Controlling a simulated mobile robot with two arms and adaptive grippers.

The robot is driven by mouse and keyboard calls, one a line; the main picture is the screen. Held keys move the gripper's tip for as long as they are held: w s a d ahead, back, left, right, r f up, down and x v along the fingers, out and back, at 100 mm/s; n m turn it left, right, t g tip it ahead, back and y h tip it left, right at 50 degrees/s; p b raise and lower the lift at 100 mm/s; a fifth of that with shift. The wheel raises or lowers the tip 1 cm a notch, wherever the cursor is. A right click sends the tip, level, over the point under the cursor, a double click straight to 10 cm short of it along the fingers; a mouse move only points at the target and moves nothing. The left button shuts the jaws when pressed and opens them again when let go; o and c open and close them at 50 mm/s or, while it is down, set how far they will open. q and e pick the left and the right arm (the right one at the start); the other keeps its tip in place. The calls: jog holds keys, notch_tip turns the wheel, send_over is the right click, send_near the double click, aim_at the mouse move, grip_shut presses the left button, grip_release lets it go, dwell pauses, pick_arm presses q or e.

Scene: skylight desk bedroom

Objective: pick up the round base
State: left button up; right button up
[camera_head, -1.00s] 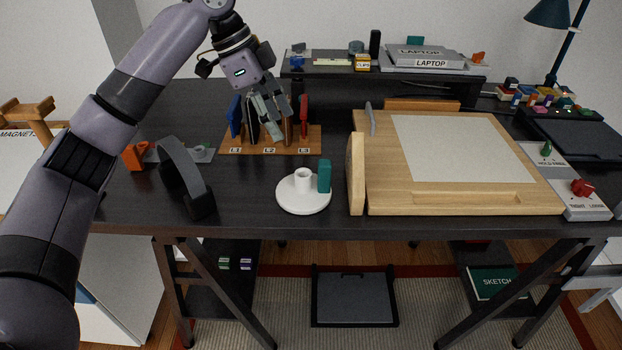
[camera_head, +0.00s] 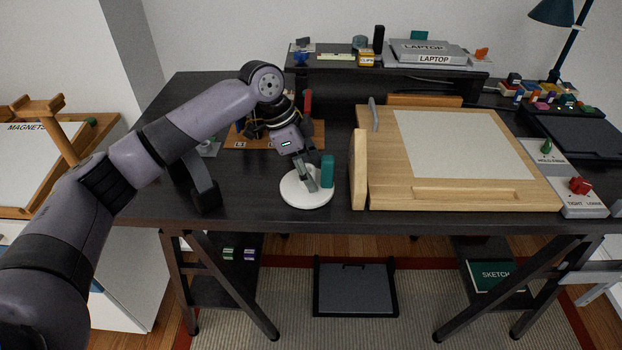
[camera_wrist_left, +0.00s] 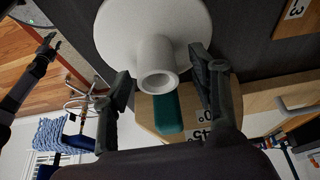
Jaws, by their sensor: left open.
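My left gripper (camera_head: 309,184) is right above the disc and hides the post in the head view. In the left wrist view the white disc (camera_wrist_left: 112,28) and its hollow post (camera_wrist_left: 157,65) lie ahead, with the post between the two open fingers (camera_wrist_left: 165,90). The teal block (camera_wrist_left: 168,112) shows below the post. Whether the fingers touch the post cannot be told.
A wooden drawing board (camera_head: 470,150) stands to the right, with an upright wooden piece (camera_head: 357,170) at its left edge near the base. A dark curved stand (camera_head: 205,190) is to the left. A wooden rack (camera_head: 312,130) is behind. The desk's front edge is close.

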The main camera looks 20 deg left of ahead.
pick_arm(q)
jog(key=shift+d+f, duration=0.1)
jog(key=shift+f, duration=0.1)
jog(key=shift+c, duration=0.6)
grip_shut()
jog(key=shift+r, duration=0.1)
